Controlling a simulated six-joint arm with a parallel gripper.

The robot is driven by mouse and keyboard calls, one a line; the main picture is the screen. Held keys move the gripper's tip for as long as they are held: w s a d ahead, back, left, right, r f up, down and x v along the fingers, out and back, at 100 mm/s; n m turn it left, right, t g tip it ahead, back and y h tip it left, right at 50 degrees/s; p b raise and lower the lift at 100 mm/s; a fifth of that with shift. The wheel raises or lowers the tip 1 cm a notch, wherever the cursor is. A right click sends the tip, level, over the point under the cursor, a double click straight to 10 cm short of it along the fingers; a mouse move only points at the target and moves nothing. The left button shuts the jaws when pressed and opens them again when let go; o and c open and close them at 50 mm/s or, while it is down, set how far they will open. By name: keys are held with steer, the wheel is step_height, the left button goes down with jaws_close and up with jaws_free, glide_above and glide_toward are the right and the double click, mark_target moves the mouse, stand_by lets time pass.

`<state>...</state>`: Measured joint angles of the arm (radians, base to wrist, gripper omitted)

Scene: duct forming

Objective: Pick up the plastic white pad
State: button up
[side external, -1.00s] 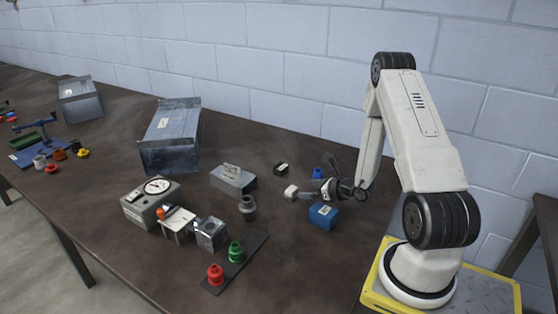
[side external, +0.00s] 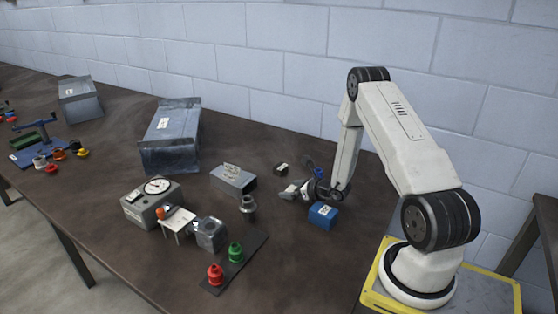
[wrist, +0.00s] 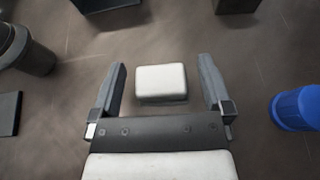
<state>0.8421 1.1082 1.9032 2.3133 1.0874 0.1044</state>
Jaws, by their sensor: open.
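The white pad (wrist: 161,82) is a small rounded block lying on the table. In the wrist view it sits centred between the two fingers of my gripper (wrist: 162,72), with a gap on each side. My gripper is open and empty and points down at the table. In the side view my gripper (side external: 296,190) is low over the table at the pad, and its fingers partly hide the pad there. I cannot tell exactly how far the fingertips are above the table.
A blue box (side external: 322,215) stands just in front of my gripper. A blue cap (wrist: 296,108) lies to the right in the wrist view. A small dark block (side external: 281,169), a grey box (side external: 233,181) and a dark grey fitting (side external: 248,205) stand nearby.

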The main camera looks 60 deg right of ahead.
steer(key=shift+x, duration=0.95)
steer(key=shift+c, duration=0.2)
steer(key=c, duration=1.2)
steer(key=shift+r, duration=0.15)
